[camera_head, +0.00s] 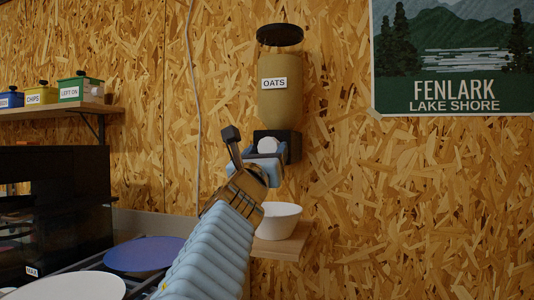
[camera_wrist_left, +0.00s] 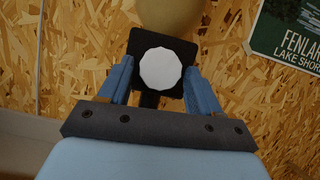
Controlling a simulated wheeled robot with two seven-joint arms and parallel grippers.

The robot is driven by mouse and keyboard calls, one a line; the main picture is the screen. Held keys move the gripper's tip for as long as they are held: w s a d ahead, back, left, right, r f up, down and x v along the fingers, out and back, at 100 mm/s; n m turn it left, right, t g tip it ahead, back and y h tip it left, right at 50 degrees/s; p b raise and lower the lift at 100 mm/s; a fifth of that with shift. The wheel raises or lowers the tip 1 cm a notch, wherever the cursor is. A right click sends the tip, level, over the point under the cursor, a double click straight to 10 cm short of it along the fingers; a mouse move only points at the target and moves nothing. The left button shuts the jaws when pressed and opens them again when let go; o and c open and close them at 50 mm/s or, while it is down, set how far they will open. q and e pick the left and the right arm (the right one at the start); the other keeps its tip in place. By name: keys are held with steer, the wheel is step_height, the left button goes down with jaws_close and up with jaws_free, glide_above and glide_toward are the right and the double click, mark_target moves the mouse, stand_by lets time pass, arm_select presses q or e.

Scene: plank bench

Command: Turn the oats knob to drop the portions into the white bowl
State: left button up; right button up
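The oats dispenser (camera_head: 272,92) hangs on the chipboard wall, a tan container with an OATS label and a black base. Its white faceted knob (camera_wrist_left: 160,69) faces me in the left wrist view, and it shows partly in the head view (camera_head: 268,146). My left gripper (camera_wrist_left: 158,88) is open, with one blue finger on each side below the knob. The knob appears between the fingertips, with gaps on both sides. The white bowl (camera_head: 279,222) stands on a small wooden shelf (camera_head: 284,247) below the dispenser, partly behind my left arm. Its inside is hidden. My right gripper is not seen.
A dark case (camera_head: 60,190) stands at the left, with a blue plate (camera_head: 144,255) and a white plate (camera_head: 68,287) near it. A wall shelf (camera_head: 60,111) holds labelled boxes. A cord (camera_head: 194,110) hangs left of the dispenser. A poster (camera_head: 455,58) is at right.

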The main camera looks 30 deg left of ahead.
arm_select(q)
steer(key=c, duration=0.8)
steer(key=shift+o, duration=0.2)
